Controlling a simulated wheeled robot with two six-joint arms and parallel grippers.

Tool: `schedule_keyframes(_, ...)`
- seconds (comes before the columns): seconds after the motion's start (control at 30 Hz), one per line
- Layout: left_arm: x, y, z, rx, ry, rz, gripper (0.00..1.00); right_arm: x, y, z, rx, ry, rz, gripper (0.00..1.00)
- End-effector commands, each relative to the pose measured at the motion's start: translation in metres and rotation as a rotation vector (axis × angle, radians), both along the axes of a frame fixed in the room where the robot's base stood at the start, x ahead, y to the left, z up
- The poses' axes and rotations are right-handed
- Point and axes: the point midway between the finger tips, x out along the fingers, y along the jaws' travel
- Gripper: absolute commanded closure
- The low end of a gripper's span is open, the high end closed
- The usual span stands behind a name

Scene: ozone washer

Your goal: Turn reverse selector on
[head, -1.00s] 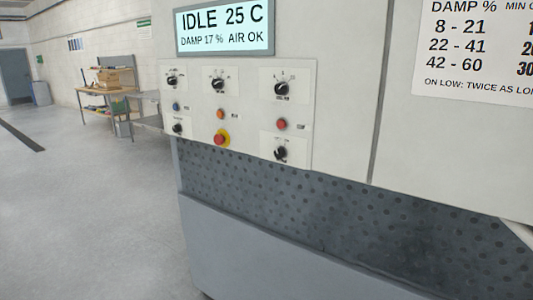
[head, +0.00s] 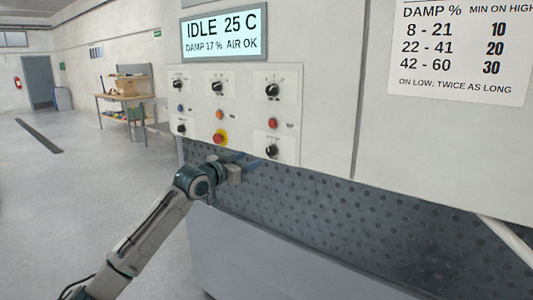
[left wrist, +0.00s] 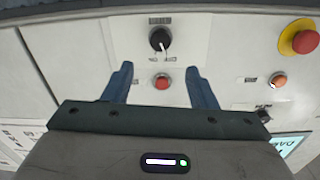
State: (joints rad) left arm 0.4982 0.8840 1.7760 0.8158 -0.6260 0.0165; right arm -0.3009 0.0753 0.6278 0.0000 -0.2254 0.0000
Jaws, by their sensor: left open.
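The control panel (head: 245,105) on the washer has several black knobs. The lower right black knob (head: 271,151), under a red button (head: 272,123), also shows in the left wrist view (left wrist: 160,39); its lettering is too small to read surely, so I cannot confirm it as the reverse selector. Its white mark points to the lower right in that flipped view. My left gripper (head: 248,164) is open and empty, just below and left of this knob in the head view. In the left wrist view its two blue fingers (left wrist: 160,68) stand apart, with the knob beyond the gap between them.
A red emergency stop on a yellow ring (head: 219,138) sits left of the knob. An orange button (head: 220,114) is above it. The display (head: 224,34) reads IDLE 25 C. A dark perforated strip (head: 340,205) runs below the panel. Open floor lies left.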

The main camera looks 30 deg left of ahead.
Motion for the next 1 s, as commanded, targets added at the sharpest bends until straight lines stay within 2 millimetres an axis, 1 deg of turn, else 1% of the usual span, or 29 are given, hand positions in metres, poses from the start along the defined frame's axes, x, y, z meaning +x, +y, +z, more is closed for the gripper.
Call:
schedule_keyframes(0.03,0.006,-0.001,0.003,-0.007,0.0,0.0,0.48,0.0,-0.003,0.006,-0.003,-0.001,0.001,1.0)
schedule_keyframes(0.2,0.032,-0.003,0.004,-0.008,-0.001,0.0,0.48,-0.002,-0.008,0.017,-0.008,-0.001,0.002,1.0)
schedule_keyframes(0.4,0.065,-0.007,0.003,-0.008,0.0,-0.001,0.48,-0.002,-0.008,0.03,-0.009,-0.001,0.003,1.0)
schedule_keyframes(0.53,0.083,-0.009,0.002,-0.006,0.001,0.0,0.48,-0.002,-0.008,0.036,-0.008,0.0,0.003,1.0)
schedule_keyframes(0.7,0.095,-0.01,0.0,-0.002,0.0,0.0,0.48,-0.002,-0.007,0.039,-0.007,0.001,0.002,1.0)
schedule_keyframes(1.0,0.097,-0.01,-0.001,-0.001,0.0,0.0,0.48,-0.003,0.0,0.038,0.001,0.003,0.0,1.0)
